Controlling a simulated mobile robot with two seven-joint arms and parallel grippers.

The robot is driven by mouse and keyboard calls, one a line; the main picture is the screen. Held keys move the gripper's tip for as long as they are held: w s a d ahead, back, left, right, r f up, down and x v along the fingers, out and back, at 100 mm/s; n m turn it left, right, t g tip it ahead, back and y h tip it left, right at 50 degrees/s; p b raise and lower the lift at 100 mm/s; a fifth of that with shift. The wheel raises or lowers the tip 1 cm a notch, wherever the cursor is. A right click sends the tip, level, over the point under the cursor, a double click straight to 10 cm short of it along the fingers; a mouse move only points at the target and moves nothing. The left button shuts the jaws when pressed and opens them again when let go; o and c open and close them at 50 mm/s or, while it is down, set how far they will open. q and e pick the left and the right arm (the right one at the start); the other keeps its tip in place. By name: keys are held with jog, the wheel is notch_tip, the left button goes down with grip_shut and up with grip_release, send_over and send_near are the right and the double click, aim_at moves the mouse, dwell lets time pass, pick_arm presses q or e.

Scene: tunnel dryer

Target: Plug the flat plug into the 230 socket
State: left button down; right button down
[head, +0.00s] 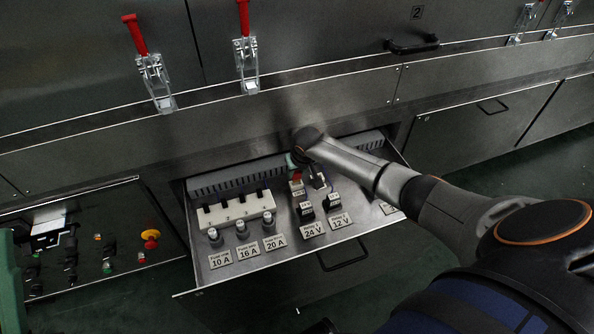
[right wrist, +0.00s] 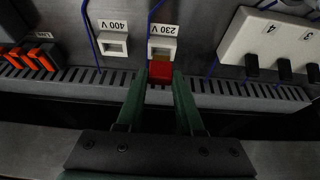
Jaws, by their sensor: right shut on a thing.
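The flat plug, a small red block (right wrist: 160,70), is between the two green fingers of my right gripper (right wrist: 160,82), which is shut on it. In the right wrist view it is at the near edge of the white 230 V socket (right wrist: 162,30), in line with its opening. I cannot tell whether the plug touches the socket. In the head view my right gripper (head: 296,161) is over the back of the drawer, with the red plug (head: 297,178) just below it. The 400 V socket (right wrist: 113,48) is beside the 230 V one.
A grey slotted duct (right wrist: 85,82) runs close by the sockets. Blue cables (right wrist: 88,25) cross the panel. Another panel with a yellow-red button (head: 150,236) is at left.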

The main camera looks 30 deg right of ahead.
pick_arm(q)
jog(key=shift+f+b, duration=0.7)
jog(key=shift+f, duration=0.05)
pick_arm(e)
jog(key=shift+f, duration=1.1)
jog(key=shift+c, duration=2.3)
grip_release()
jog(key=shift+s+r+p, duration=0.1)
jog(key=shift+r+p, duration=0.25)
jog(key=p+v, duration=0.1)
jog(key=v, duration=0.1)
jog(key=shift+s+r+p, duration=0.1)
jog(key=shift+r+p, duration=0.2)
jog(key=shift+p, duration=0.05)
pick_arm(q)
jog(key=w+a+f+n+g+y+p, duration=0.1)
jog(key=w+f+n+g+y+p, duration=0.1)
jog(key=f, duration=0.9)
jog(key=w+a+f+n+g+y+p, duration=0.1)
jog(key=w+f+n+g+y, duration=0.3)
jog(key=f+y, duration=0.5)
jog(key=shift+f+n+g+p, duration=0.75)
jog(key=shift+f+n, duration=0.4)
jog(key=shift+n, duration=0.15)
pick_arm(e)
jog(key=v, duration=0.9)
jog(key=shift+s, duration=0.2)
